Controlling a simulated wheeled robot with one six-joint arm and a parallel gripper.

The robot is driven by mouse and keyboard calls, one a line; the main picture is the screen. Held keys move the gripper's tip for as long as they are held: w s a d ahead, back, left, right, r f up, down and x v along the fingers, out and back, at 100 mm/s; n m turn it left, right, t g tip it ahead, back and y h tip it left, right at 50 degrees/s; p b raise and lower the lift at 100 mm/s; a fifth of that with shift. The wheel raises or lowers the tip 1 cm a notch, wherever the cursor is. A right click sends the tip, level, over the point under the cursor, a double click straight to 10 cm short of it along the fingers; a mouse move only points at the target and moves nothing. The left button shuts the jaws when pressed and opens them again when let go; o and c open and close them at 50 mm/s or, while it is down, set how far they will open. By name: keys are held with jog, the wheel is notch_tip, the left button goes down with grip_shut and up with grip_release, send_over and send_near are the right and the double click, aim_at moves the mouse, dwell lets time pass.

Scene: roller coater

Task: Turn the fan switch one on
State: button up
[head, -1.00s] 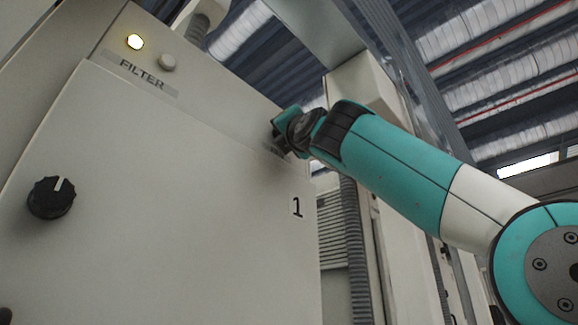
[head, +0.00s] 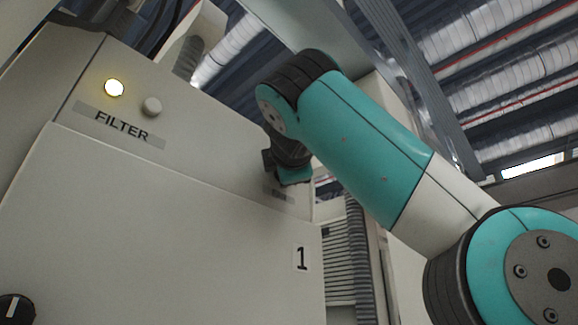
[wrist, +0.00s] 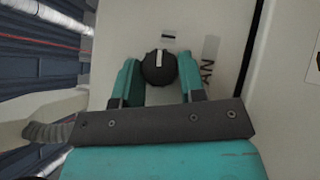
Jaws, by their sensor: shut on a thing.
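The fan switch is a round black knob (wrist: 159,70) with a white pointer line, seen in the wrist view on the pale panel. Its line runs nearly upright in that view, roughly toward a small dark mark on the panel. My gripper (wrist: 157,64) has its two teal fingers on either side of the knob, shut on it. A partly readable grey label (wrist: 208,60) ending in "AN" lies beside the knob. In the head view my gripper (head: 292,177) is at the panel's right end, and my arm hides the knob there.
A lit yellow lamp (head: 114,88) and pale button (head: 152,106) sit above the FILTER label (head: 120,125). Another black knob (head: 14,309) is at lower left.

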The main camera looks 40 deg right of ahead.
jog(key=shift+r+m, duration=0.3)
jog(key=shift+r, duration=0.05)
jog(key=shift+f+g, duration=0.25)
jog(key=shift+g, duration=0.05)
jog(key=o, duration=0.9)
jog(key=shift+y, duration=0.3)
jog(key=shift+s+f, duration=0.1)
